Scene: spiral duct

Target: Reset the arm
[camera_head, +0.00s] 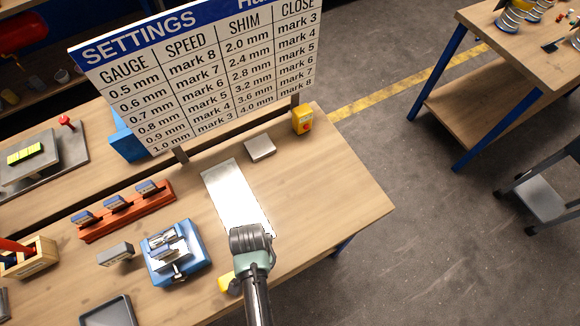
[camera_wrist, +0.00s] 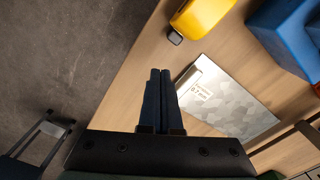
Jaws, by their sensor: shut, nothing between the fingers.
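My gripper (camera_wrist: 160,75) shows in the wrist view with its two dark fingers together and nothing between them. In the head view my arm reaches up from the bottom, and my gripper (camera_head: 248,238) is over the near end of a shiny metal sheet (camera_head: 232,190) on the workbench. The sheet also shows in the wrist view (camera_wrist: 235,100), with a small white label near one end. In the head view the fingertips are hidden behind the wrist. I cannot tell whether they touch the bench or the sheet.
The workbench (camera_head: 350,195) holds a blue device (camera_head: 175,252), a red rack (camera_head: 125,212), a grey block (camera_head: 260,148) and a yellow box with a red button (camera_head: 303,120). A settings board (camera_head: 200,75) stands behind. A yellow object (camera_wrist: 203,15) is near my gripper. Open floor lies right.

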